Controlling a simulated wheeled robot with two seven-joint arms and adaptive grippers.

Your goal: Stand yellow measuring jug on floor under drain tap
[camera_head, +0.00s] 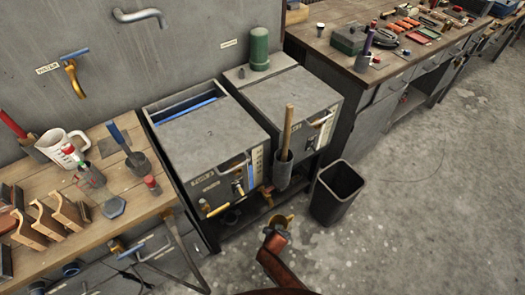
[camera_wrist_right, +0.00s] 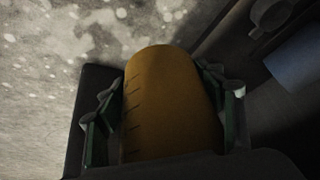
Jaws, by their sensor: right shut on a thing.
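The yellow measuring jug (camera_wrist_right: 162,105) fills the middle of the right wrist view, with dark graduation marks on its left side. My right gripper (camera_wrist_right: 165,112) is shut on it, with green pads on both sides. In the head view the jug (camera_head: 284,219) shows only in part at the end of my orange-brown right arm, low in front of the tanks and left of the black bin. I cannot tell whether its base touches the floor. A brass drain tap (camera_head: 216,209) sits low on the front of the left grey tank, left of the jug. My left gripper is out of view.
The left tank (camera_head: 205,142) and right tank (camera_head: 290,95) stand on a low frame with a shelf beneath. A grey holder with a wooden handle (camera_head: 288,130) hangs in front. The black bin (camera_head: 338,190) limits room at right. Concrete floor (camera_head: 400,220) is open beyond it.

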